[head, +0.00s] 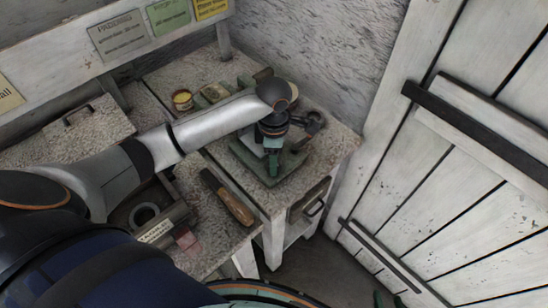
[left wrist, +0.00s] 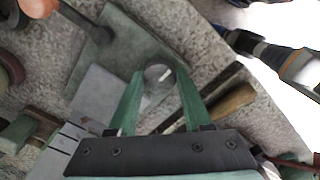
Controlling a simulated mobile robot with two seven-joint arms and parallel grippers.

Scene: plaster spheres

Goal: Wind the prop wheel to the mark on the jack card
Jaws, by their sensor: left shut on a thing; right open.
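My left gripper (head: 273,164) reaches over the bench to a green base plate (head: 255,170). In the left wrist view its green fingers (left wrist: 160,88) are shut on a small round grey knob with a pale line, which looks like the prop wheel (left wrist: 159,73). In the head view the arm and gripper hide the wheel. A pale panel (left wrist: 95,97) lies on the plate beside the fingers. A white card with dark lines and a small red mark (left wrist: 62,147) is at lower left; I cannot tell whether it is the jack card. My right gripper (head: 388,299) is low at the bottom edge, mostly cut off.
A wooden-handled tool (head: 231,202) lies in front of the plate. A yellow tin (head: 182,99) stands at the back. A dark metal piece (head: 311,121) is at the plate's right. A grey ring (head: 145,214) sits in a labelled tray. A plank door (head: 460,190) bounds the right.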

